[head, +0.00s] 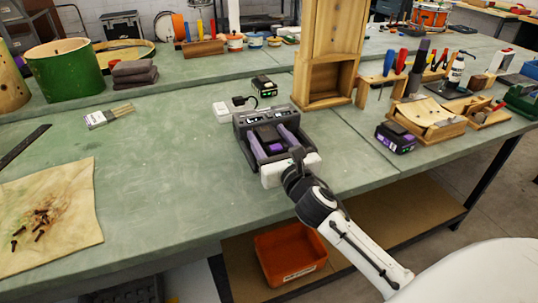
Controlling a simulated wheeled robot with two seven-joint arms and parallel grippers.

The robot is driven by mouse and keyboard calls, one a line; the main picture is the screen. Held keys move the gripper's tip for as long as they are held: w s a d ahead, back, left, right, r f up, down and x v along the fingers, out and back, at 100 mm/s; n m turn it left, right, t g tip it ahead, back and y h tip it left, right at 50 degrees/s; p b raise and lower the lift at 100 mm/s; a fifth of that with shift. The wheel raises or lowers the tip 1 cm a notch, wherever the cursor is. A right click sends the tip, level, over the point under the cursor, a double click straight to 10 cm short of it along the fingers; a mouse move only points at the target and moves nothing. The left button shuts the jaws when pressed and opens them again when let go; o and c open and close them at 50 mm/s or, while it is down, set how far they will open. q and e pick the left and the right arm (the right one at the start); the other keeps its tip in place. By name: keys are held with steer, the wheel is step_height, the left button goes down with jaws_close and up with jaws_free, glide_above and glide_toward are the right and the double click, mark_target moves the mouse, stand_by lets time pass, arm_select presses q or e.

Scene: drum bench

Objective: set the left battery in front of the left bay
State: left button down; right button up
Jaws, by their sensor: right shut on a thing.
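My right gripper (267,132) reaches in from the lower right, with one finger on each side of the left battery (270,143), a black and purple block. It is shut on this battery at the front of the dark grey charger (240,118). The charger's bays are partly hidden by the battery and fingers, and I cannot tell whether the battery touches the charger or the bench. Another black and purple battery (395,138) stands to the right on the bench. My left gripper is not in view.
A white plug block (229,111) and a small black device with a green light (264,86) sit behind the charger. A wooden stand (327,80) rises behind right. The green bench left of the charger is clear.

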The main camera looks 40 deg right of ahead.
step_height(320, 180, down, 3)
steer(key=shift+f+b, duration=0.2)
steer(key=shift+b, duration=0.4)
steer(key=shift+f, duration=0.2)
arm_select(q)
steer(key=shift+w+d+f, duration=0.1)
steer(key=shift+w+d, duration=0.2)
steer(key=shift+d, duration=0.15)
arm_select(e)
steer(key=o, duration=1.4)
steer(key=shift+f, duration=0.2)
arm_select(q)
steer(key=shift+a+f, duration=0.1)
